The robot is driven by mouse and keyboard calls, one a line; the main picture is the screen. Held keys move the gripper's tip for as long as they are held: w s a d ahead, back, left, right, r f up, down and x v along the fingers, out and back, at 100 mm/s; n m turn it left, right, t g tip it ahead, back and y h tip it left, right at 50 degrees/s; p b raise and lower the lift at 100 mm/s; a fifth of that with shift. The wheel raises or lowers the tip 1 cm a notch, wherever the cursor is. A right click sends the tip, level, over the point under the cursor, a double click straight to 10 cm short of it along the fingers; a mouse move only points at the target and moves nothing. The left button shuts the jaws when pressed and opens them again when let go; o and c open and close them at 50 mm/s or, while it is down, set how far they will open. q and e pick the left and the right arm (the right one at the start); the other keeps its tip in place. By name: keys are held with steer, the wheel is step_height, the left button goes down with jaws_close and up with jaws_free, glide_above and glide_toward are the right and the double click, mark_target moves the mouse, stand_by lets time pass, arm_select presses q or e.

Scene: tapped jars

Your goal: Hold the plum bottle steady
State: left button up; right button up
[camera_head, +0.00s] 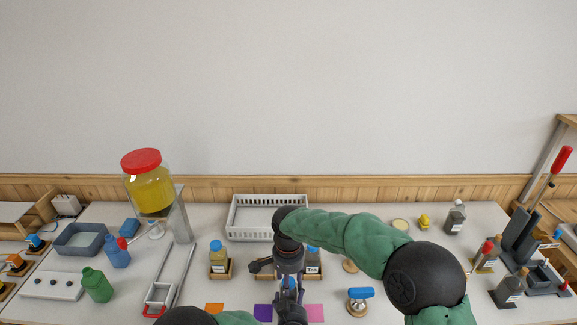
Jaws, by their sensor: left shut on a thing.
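My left gripper (290,302) is at the bottom middle, shut on a bottle that it almost wholly hides. I take this as the plum bottle, but its plum colour does not show. A small blue part (289,283) shows just above the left fingers, between the two grippers. My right gripper (287,266) points down from above, right over that blue part. Its fingertips overlap the dark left gripper, so I cannot tell whether it is open or touching the bottle.
A yellow bottle (218,257) and a grey labelled bottle (313,257) stand in wooden holders either side. A white basket (265,236) is behind. A red-lidded yellow jar (149,188) stands left. Orange (214,308), purple (263,313) and pink (315,313) mats lie in front.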

steer(key=m, duration=0.3)
steer(key=shift+m, duration=0.4)
